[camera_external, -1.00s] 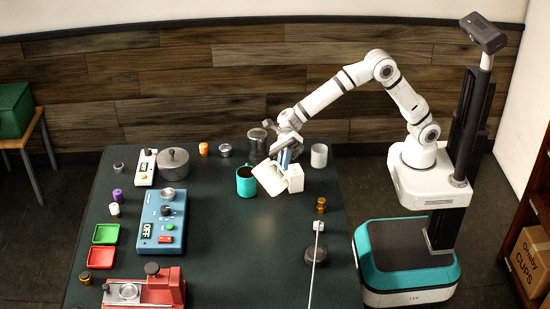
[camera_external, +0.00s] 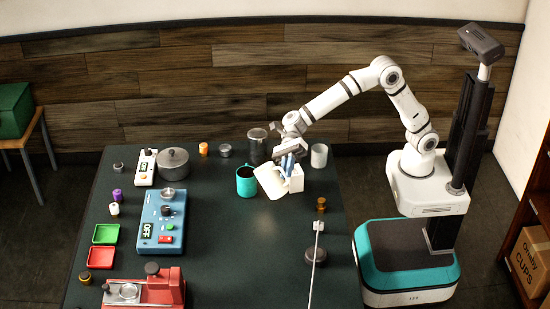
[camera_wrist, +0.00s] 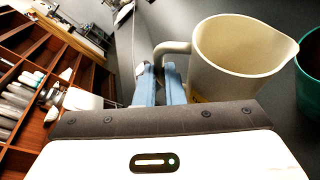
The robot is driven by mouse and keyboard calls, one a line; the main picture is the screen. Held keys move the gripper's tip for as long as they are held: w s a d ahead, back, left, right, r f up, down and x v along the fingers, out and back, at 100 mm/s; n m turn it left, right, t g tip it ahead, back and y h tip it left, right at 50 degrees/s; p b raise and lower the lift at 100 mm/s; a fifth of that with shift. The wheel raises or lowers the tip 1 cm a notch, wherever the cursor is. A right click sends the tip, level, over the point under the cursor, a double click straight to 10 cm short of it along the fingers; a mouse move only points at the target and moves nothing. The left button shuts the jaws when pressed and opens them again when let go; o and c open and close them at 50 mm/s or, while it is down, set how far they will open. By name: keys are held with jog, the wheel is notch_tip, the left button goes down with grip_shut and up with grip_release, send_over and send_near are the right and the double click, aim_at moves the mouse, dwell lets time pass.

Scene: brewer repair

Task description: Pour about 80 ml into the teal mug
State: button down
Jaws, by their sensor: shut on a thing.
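The teal mug (camera_external: 246,183) stands upright on the dark table, its inside dark; I cannot tell its level. In the wrist view the mug (camera_wrist: 310,62) shows only partly at the right edge. A cream jug (camera_external: 269,182) is just right of the mug, tilted in the outside view. In the wrist view the jug (camera_wrist: 235,60) has its spout toward the mug, and no stream shows. My gripper (camera_external: 288,164) has blue fingers, shut on the jug's handle in the wrist view (camera_wrist: 160,83). The jug's contents are not clear.
A grey canister (camera_external: 257,146) and a white cup (camera_external: 319,155) stand behind. A blue scale-like device (camera_external: 160,221) and a lidded pot (camera_external: 173,163) are to the left. The table's middle front is clear.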

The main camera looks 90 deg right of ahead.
jog(key=s+a+f+n+t+h+b, duration=0.2)
jog(key=s+n+b, duration=0.3)
jog(key=b, duration=0.3)
jog(key=shift+a+f+h+b, duration=0.3)
jog(key=shift+a+f, duration=0.25)
jog(key=shift+a, duration=0.2)
dwell(0.5)
